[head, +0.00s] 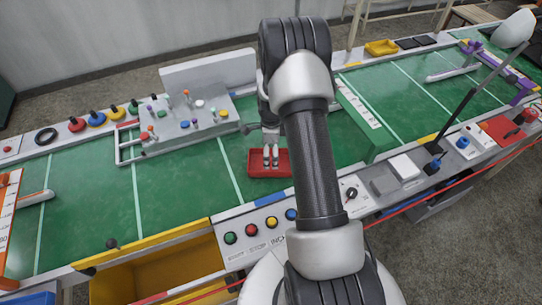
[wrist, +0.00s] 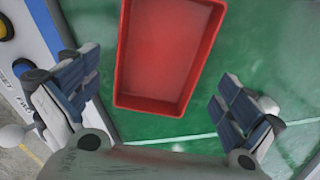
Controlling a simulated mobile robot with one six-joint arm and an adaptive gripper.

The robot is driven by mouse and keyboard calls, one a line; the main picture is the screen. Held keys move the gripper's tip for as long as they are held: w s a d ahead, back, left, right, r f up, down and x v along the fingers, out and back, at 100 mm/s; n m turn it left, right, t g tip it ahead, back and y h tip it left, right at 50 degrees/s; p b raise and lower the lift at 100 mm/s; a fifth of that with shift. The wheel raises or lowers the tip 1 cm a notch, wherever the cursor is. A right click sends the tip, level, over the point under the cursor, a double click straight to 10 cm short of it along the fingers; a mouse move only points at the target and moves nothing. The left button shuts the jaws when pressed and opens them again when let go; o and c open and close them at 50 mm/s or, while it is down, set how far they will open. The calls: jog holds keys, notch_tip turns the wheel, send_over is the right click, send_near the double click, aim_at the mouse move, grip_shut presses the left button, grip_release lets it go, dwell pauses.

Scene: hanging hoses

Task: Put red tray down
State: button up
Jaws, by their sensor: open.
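The red tray (head: 283,165) rests on the green table surface, near the front edge, in the head view. It is empty in the wrist view (wrist: 186,103), where its far end is cut off by the top of the picture. In the wrist view my gripper (wrist: 152,95) is open, with one finger on each side of the tray and visible gaps between the fingers and the tray walls. The tray's right end is partly hidden behind my arm in the head view.
A grey fixture with coloured knobs (head: 190,121) stands behind and left of the tray. A panel with coloured buttons (head: 262,226) lies along the front edge. A green block (head: 362,120) stands to the right.

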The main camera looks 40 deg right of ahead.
jog(key=a+r+n+t+p, duration=0.1)
jog(key=a+r+n, duration=0.15)
jog(key=r, duration=0.65)
jog(key=a+r+n+p, duration=0.1)
jog(key=a+r+n, duration=0.15)
jog(key=r, duration=0.65)
jog(key=s+a+r+n+t, duration=0.1)
jog(key=s+a+r+n, duration=0.25)
jog(key=r, duration=0.25)
jog(key=s+a+r+n, duration=0.3)
jog(key=a+r+n, duration=0.15)
jog(key=r, duration=0.25)
jog(key=s+a+r+n+t, duration=0.1)
jog(key=s+a+r+n, duration=0.1)
jog(key=s+a+n, duration=0.3)
jog(key=s+a+r+n+t, duration=0.1)
jog(key=s+a+r+n, duration=0.2)
jog(key=s, duration=0.9)
jog(key=a+n, duration=0.2)
jog(key=n, duration=0.2)
jog(key=shift+s+r+t, duration=0.3)
jog(key=shift+s, duration=0.05)
jog(key=shift+a, duration=0.1)
